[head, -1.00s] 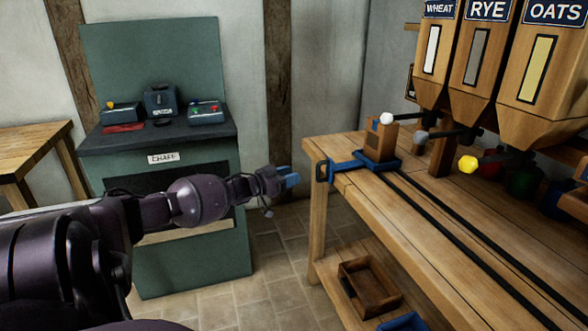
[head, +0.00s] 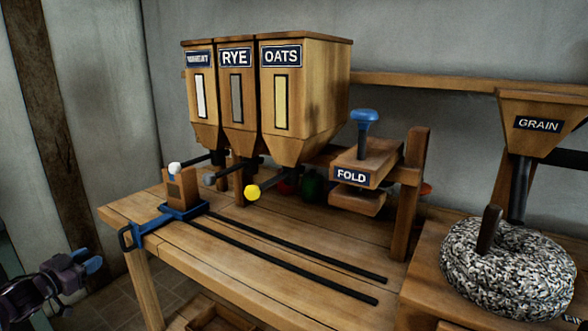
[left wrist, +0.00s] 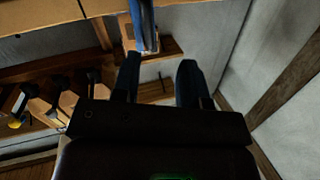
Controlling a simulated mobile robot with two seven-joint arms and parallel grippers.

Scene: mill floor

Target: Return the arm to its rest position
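My left arm comes in at the lower left of the head view, and my left gripper (head: 86,262) shows there with its blue fingertips off the left end of the workbench (head: 150,212). In the left wrist view the two dark fingers of my left gripper (left wrist: 159,82) stand apart with nothing between them. A blue handle (left wrist: 143,22) shows beyond the fingers in that view, apart from them. In the head view this blue handle (head: 127,238) belongs to a blue carriage under a small wooden box. My right gripper is in neither view.
Two dark rails (head: 290,262) run along the bench. Behind them are the wooden hoppers, including RYE (head: 237,105) and OATS (head: 306,100), and the FOLD press (head: 365,165). A millstone (head: 508,272) sits at the right under the GRAIN hopper (head: 540,120).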

